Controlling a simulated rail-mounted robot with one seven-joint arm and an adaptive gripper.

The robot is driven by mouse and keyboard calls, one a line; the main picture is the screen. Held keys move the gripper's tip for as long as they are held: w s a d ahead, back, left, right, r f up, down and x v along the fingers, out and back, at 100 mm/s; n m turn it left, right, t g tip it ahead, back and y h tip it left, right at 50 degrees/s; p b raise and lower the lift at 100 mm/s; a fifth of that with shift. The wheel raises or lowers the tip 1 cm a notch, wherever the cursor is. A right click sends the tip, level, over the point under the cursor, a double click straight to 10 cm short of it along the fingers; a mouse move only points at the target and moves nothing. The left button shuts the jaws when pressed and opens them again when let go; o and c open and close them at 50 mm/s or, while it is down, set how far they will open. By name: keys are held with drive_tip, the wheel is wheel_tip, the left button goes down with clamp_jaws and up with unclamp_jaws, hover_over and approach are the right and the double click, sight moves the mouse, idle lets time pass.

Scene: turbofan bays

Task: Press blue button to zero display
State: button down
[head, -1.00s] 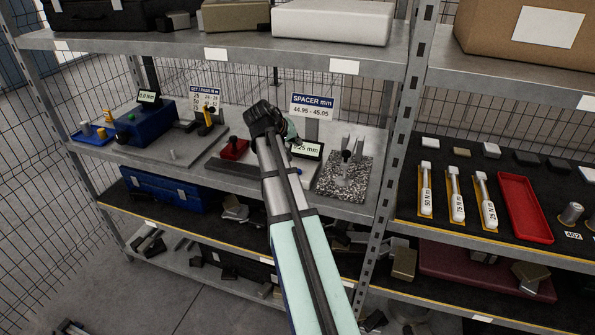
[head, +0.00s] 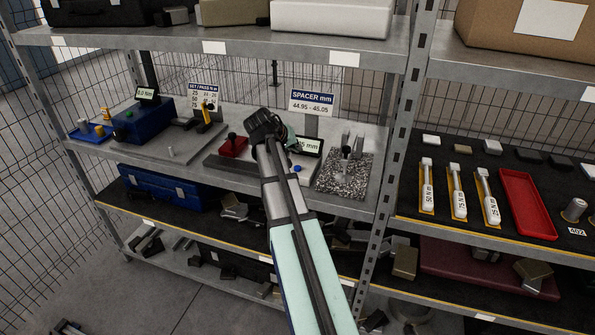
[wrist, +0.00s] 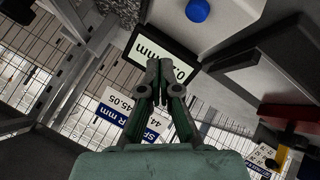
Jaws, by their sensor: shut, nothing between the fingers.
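The small display (head: 310,146) stands on the middle shelf below the spacer sign, partly hidden by my arm, and "mm" is readable. In the wrist view the display (wrist: 152,56) appears upside down, with my fingers covering part of its reading. The blue button (wrist: 197,10) is a round cap on a pale surface at the top of the wrist view. It also shows in the head view (head: 297,168), just right of my arm. My gripper (wrist: 158,66) is shut and empty, apart from the button. In the head view my wrist hides most of it.
A speckled granite plate (head: 345,175) with a stand is right of the display. A red block (head: 233,148) with a black knob is on the left, also in the wrist view (wrist: 292,117). A shelf upright (head: 394,150) stands on the right, and an upper shelf (head: 200,43) overhangs.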

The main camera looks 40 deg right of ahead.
sight(296, 167)
drive_tip(key=shift+f+b, duration=1)
drive_tip(key=shift+f, duration=1.3)
drive_tip(key=shift+f, duration=0.1)
drive_tip(key=shift+f, duration=0.35)
drive_tip(key=shift+f+b, duration=0.5)
drive_tip(key=shift+r, duration=0.15)
idle(0.5)
drive_tip(key=shift+r+p, duration=0.55)
drive_tip(key=shift+r, duration=0.25)
drive_tip(key=shift+r+p, duration=1.4)
drive_tip(key=shift+r, duration=1.1)
